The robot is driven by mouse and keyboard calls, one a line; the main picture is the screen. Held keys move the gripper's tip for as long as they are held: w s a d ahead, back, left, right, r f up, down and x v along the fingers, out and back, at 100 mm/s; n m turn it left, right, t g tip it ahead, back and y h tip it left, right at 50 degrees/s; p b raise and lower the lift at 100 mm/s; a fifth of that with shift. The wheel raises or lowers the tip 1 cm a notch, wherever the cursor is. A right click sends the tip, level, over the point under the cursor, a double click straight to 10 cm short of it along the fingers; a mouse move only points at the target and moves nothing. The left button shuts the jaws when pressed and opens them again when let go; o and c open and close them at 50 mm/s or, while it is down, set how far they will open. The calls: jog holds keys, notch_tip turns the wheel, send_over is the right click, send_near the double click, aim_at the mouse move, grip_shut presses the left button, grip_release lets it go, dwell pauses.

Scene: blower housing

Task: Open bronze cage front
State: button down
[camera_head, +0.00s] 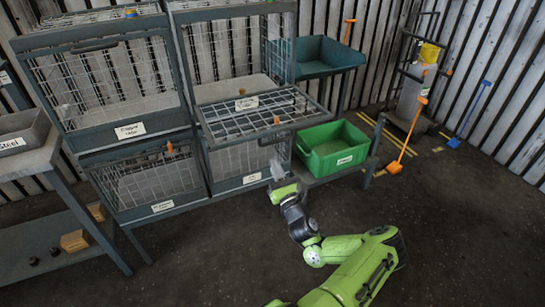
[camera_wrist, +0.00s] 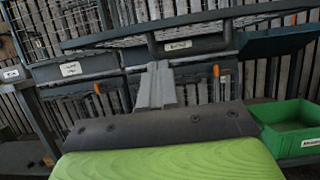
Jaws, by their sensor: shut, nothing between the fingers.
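Four wire-mesh cages stand in a two-by-two rack. The upper right cage (camera_head: 246,103) has its mesh front panel (camera_head: 255,118) swung down, sticking out toward me and sloping slightly, so its inside is exposed. Its label is too small to read surely, so I cannot confirm that it is the bronze one. The upper left cage (camera_head: 105,90) has its front up, with a label that seems to read Copper. My gripper (camera_head: 279,172) is shut and empty, below and in front of the lowered panel. In the wrist view, the closed fingers (camera_wrist: 156,85) point toward the rack, just below a grey bar.
A green bin (camera_head: 335,150) sits on a low stand right of the rack, close to my gripper. A teal tray (camera_head: 325,55) stands behind it. A workbench (camera_head: 35,150) is at the left. The floor in front is clear. Tools and a cart (camera_head: 412,95) stand far right.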

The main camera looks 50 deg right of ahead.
jog(key=v, duration=0.5)
jog(key=shift+s+a+f, duration=0.1)
jog(key=shift+a+f, duration=0.15)
jog(key=shift+f, duration=0.05)
